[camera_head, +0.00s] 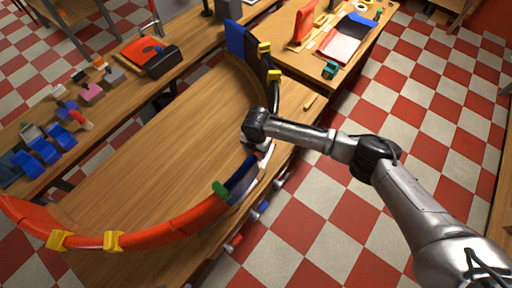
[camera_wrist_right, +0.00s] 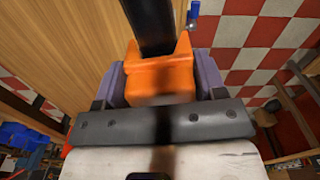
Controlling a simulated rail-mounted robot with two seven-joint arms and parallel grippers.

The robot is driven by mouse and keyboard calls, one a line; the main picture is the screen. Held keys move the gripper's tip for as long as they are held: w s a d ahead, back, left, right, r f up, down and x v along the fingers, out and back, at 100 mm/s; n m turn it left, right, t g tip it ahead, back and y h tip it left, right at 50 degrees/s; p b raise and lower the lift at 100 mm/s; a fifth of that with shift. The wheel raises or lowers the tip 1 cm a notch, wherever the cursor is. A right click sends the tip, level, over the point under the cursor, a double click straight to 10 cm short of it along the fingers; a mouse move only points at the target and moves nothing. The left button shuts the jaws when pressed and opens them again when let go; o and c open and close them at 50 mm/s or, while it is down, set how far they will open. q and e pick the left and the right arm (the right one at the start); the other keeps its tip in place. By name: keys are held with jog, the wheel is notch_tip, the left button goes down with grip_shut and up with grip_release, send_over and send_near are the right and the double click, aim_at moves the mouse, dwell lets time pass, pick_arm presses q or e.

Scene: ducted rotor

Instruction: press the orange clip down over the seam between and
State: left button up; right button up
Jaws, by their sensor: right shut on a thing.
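My right gripper (camera_head: 262,146) is at the right side of a large curved duct ring (camera_head: 170,222) on the wooden table. In the right wrist view, the gripper (camera_wrist_right: 163,84) is shut on an orange clip (camera_wrist_right: 163,76), one finger on each side. The clip's two prongs point away from the hand. A black ring section (camera_wrist_right: 152,24) runs between the prongs; I cannot tell whether the clip is fully seated. In the head view the hand hides the clip and the seam. My left gripper is in neither view.
Yellow clips (camera_head: 112,241) and a green clip (camera_head: 221,190) sit on other parts of the ring. A bench at left holds several small coloured parts (camera_head: 92,92). A table at upper right holds a red-and-white tray (camera_head: 340,48). The table inside the ring is clear.

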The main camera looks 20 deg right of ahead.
jog(key=shift+f, duration=0.15)
jog(key=o, duration=1)
notch_tip(320, 180, up, 12)
jog(key=shift+r, duration=0.9)
